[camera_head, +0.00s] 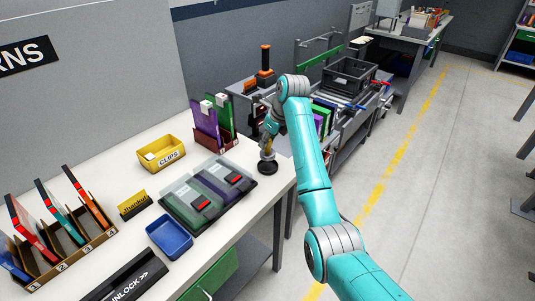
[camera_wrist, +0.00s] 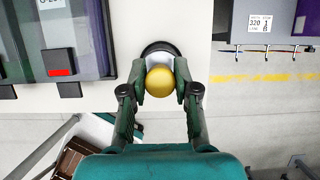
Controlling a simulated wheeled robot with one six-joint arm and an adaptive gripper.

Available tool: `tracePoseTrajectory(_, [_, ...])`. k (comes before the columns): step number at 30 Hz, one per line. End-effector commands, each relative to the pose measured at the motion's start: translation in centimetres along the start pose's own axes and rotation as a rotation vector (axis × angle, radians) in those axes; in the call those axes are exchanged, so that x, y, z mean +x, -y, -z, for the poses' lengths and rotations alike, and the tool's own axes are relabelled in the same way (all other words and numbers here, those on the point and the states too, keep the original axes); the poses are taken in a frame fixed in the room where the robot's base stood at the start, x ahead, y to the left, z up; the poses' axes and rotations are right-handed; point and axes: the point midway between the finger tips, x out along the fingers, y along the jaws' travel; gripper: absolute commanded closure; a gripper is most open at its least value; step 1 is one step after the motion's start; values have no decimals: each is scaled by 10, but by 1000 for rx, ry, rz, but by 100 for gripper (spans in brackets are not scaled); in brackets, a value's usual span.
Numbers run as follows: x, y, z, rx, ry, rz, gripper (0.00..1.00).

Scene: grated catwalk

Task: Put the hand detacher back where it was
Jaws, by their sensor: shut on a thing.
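The hand detacher has a gold round knob (camera_wrist: 160,81) and a black round base (camera_head: 267,167). It stands upright at the right edge of the white table (camera_head: 262,205), beside the dark tray. My gripper (camera_head: 268,142) comes down over it from above. In the wrist view, its two fingers (camera_wrist: 160,75) are shut on the knob from left and right. The black base shows beyond the knob, over the white table top. I cannot tell whether the base touches the table.
A dark tray (camera_head: 236,195) with two clear-lidded cases lies just left. A yellow clips bin (camera_head: 160,153), a blue bin (camera_head: 169,236) and a binder rack (camera_head: 216,137) share the table. A black crate (camera_head: 349,75) stands on the bench behind. The floor at right is clear.

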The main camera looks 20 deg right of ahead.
Motion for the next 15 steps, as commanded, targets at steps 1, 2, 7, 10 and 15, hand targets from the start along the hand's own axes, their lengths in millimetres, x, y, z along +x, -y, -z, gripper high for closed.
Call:
tracePoseTrajectory(1, [6, 0, 2, 0, 1, 1, 100])
tracePoseTrajectory(2, [8, 0, 3, 0, 2, 1, 100])
tracePoseTrajectory(7, [21, 0, 9, 0, 0, 0, 100])
tracePoseTrajectory(10, [34, 0, 14, 0, -1, 0, 100])
tracePoseTrajectory(15, [45, 0, 18, -1, 2, 2, 100])
